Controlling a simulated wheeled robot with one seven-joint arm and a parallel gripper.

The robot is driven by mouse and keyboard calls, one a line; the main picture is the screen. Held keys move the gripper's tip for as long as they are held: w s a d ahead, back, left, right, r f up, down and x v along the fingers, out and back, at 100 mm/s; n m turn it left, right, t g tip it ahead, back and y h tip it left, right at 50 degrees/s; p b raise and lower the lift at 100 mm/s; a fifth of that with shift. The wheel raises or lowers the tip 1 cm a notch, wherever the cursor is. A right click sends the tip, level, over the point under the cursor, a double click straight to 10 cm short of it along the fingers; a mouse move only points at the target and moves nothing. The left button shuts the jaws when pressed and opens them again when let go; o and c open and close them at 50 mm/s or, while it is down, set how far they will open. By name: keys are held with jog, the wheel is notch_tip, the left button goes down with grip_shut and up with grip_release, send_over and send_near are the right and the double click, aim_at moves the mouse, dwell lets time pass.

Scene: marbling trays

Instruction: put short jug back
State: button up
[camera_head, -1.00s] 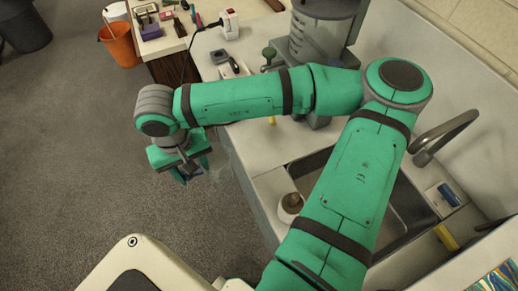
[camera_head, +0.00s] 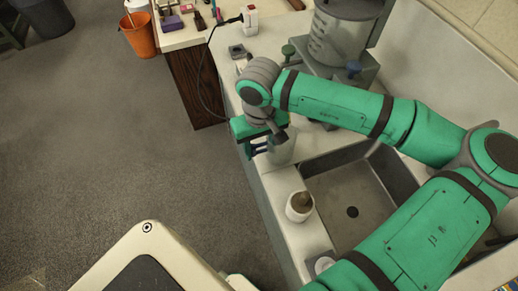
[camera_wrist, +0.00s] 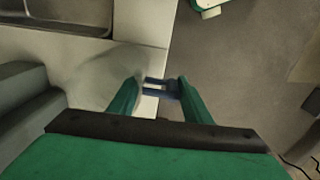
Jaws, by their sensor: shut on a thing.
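The short jug (camera_head: 283,150) is a see-through, pale grey vessel with a dark blue handle. My gripper (camera_head: 257,146) is shut on the handle and holds the jug at the counter's front edge, left of the sink. In the wrist view the blue handle (camera_wrist: 160,86) sits between the two green fingers of my gripper (camera_wrist: 158,92), and the faint clear body spreads to its left. The jug looks roughly upright. My wrist hides part of it in the head view, and I cannot tell whether its base touches the counter.
A steel sink (camera_head: 335,212) is set in the pale counter (camera_head: 288,243). A white pot (camera_head: 299,207) with a brown top stands beside the sink. An orange bucket (camera_head: 139,37) is on the floor. Open floor lies left.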

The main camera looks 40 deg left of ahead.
jog(key=shift+f, duration=0.55)
jog(key=shift+s+a, duration=0.15)
jog(key=shift+a, duration=0.05)
jog(key=shift+f, duration=0.15)
jog(key=o, duration=1.5)
jog(key=shift+d, duration=0.1)
jog(key=shift+o, duration=0.2)
notch_tip(320, 180, up, 12)
jog(key=shift+r, duration=0.2)
